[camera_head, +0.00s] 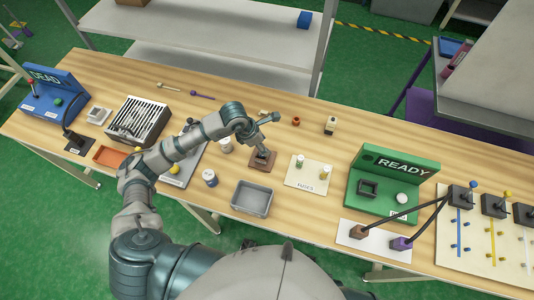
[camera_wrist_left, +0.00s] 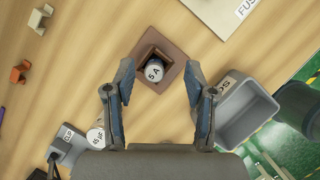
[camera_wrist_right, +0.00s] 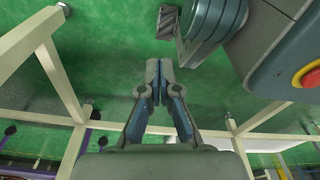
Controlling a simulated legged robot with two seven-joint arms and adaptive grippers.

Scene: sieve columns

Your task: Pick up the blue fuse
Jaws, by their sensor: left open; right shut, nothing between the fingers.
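My left gripper (camera_wrist_left: 158,95) is open above a square brown holder (camera_wrist_left: 176,78), with a finger on each side. A cylinder with a pale top marked "5 A" (camera_wrist_left: 154,72) stands in the holder, between the fingers but not gripped; its side colour is hard to tell. The holder shows in the head view (camera_head: 263,163). A short cylinder with blue on it (camera_head: 210,178) stands to the left of the grey tray. Two fuses, one greenish (camera_head: 300,161) and one yellowish (camera_head: 325,172), stand on the cream FUSES mat (camera_head: 299,182). My right gripper (camera_wrist_right: 154,97) is shut and empty over green floor.
The grey tray (camera_head: 252,198) lies close to the holder. A white-topped cylinder (camera_head: 226,146) stands left of my left gripper. The green READY box (camera_head: 393,182) is to the right, the blue DEAD box (camera_head: 54,92) far left. Bare wood lies behind the holder.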

